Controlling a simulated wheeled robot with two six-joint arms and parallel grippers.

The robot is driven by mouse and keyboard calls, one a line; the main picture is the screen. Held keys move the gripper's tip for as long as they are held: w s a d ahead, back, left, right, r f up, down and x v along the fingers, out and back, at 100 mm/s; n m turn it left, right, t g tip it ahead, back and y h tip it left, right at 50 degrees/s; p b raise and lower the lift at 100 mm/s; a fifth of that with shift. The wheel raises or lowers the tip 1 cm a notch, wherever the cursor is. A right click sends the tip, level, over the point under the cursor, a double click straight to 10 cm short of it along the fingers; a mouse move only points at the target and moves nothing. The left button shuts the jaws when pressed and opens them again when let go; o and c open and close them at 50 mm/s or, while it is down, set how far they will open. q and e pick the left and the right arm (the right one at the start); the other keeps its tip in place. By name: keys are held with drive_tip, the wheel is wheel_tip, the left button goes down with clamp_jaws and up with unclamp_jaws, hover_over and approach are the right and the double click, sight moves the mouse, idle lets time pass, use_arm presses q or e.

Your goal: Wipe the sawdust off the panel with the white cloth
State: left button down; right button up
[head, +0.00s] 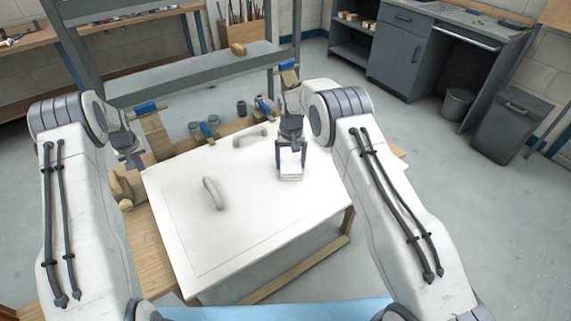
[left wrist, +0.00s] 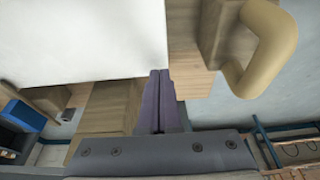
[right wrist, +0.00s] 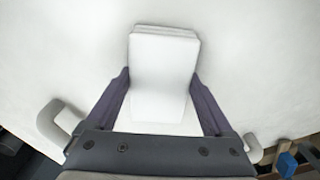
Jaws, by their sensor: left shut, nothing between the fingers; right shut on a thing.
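The white panel (head: 250,215) lies on a wooden bench and carries two pale handles, one at its middle left (head: 212,193) and one near its back edge (head: 250,138). I cannot make out any sawdust on it. The folded white cloth (head: 290,172) is on the back right part of the panel. My right gripper (head: 290,165) is shut on the cloth, one finger on each side; the right wrist view shows the cloth (right wrist: 163,75) between them. My left gripper (head: 135,163) is shut and empty by the panel's back left corner; its closed fingertips also show in the left wrist view (left wrist: 160,75).
A tan curved piece (left wrist: 265,45) on a wooden block is near my left gripper. Blue-handled clamps (head: 208,130) and small dark cylinders (head: 241,108) line the bench behind the panel. A grey shelf rack (head: 195,72) stands further back.

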drive_tip(key=shift+w+d, duration=0.35)
drive_tip(key=shift+d, duration=0.3)
drive_tip(key=shift+w+d, duration=0.3)
drive_tip(key=shift+d, duration=0.35)
drive_tip(key=shift+w+d, duration=0.35)
drive_tip(key=shift+d, duration=0.3)
drive_tip(key=shift+a+r, duration=0.1)
drive_tip(key=shift+r, duration=2.9)
use_arm(q)
drive_tip(key=shift+r, duration=0.2)
use_arm(e)
drive_tip(key=shift+r, duration=0.15)
use_arm(q)
wheel_tip(320, 180, up, 6)
drive_tip(key=p, duration=0.3)
drive_tip(key=shift+f, duration=0.2)
use_arm(e)
wheel_tip(320, 180, up, 3)
drive_tip(key=shift+r, duration=0.1)
